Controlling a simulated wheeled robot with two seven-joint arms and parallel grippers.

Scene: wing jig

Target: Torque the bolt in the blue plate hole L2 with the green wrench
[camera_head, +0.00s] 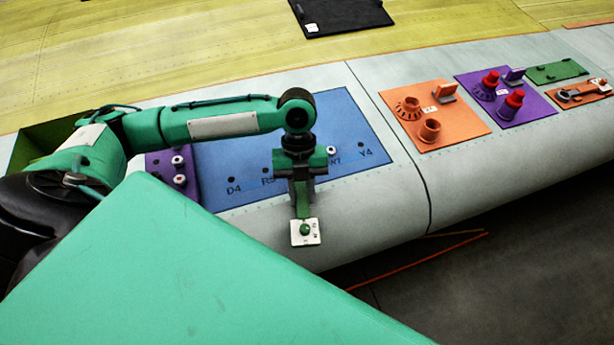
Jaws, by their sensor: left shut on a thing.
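The blue plate (225,165) lies on the grey wing skin, with a row of dark holes and printed labels. I can read D4 and Y4; the other labels are partly covered or too small, and I cannot make out L2. A pale bolt head (331,151) stands in the plate just right of my gripper. My left gripper (302,178) hangs over the plate's near edge, shut on the green wrench (303,206). The wrench points down toward the near side, with a white tag (306,239) around its lower end. My right gripper is out of view.
A purple plate (157,163) with pale and red bolts adjoins the blue plate's left. Right of a seam are an orange plate (460,130) and a purple plate (540,106), both with sockets, and a green plate (556,73). A black panel (345,14) lies behind.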

